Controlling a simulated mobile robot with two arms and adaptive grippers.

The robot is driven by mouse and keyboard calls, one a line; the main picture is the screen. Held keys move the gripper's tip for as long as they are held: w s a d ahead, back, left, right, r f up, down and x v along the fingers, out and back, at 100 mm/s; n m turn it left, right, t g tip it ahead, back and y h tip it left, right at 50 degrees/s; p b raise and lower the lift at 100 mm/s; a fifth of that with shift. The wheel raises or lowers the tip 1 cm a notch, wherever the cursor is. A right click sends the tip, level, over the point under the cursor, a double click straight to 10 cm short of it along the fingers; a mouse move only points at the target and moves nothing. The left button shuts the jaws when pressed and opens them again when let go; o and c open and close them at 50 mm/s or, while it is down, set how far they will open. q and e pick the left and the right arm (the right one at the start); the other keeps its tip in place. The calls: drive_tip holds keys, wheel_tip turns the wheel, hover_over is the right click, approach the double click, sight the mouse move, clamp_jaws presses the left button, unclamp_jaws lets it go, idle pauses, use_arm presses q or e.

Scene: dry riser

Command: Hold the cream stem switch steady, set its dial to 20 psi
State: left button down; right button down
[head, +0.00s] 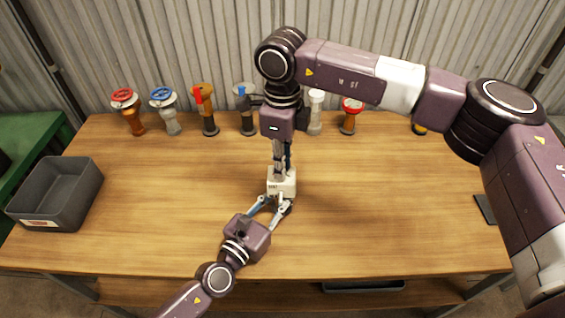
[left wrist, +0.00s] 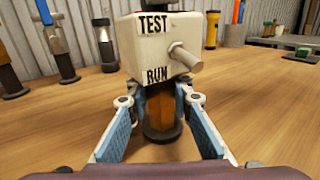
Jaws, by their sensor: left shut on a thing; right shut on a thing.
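The cream stem switch (head: 283,186) stands upright on the wooden table, near its middle. In the left wrist view its cream box (left wrist: 165,55) is marked TEST and RUN and has a short peg (left wrist: 187,57) on its right side. Below the box is an amber-brown stem (left wrist: 161,108). My left gripper (head: 273,204) comes from the front with its fingers shut on the stem, one on each side. My right gripper (head: 282,167) points down from above and is shut on the top of the switch. The dial and its reading are hidden by that gripper.
Several valves and fittings stand along the table's back edge, including a red-wheeled one (head: 127,108) and a blue-wheeled one (head: 165,108). A grey bin (head: 62,190) sits at the left. A dark flat object (head: 484,208) lies at the right edge. The table around the switch is clear.

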drive_tip(key=shift+m, duration=1.7)
drive_tip(key=shift+w, duration=0.1)
drive_tip(key=c, duration=1.8)
unclamp_jaws()
drive_tip(key=shift+r, duration=0.15)
wheel_tip(320, 180, up, 12)
use_arm(q)
drive_tip(key=c, duration=1.6)
unclamp_jaws()
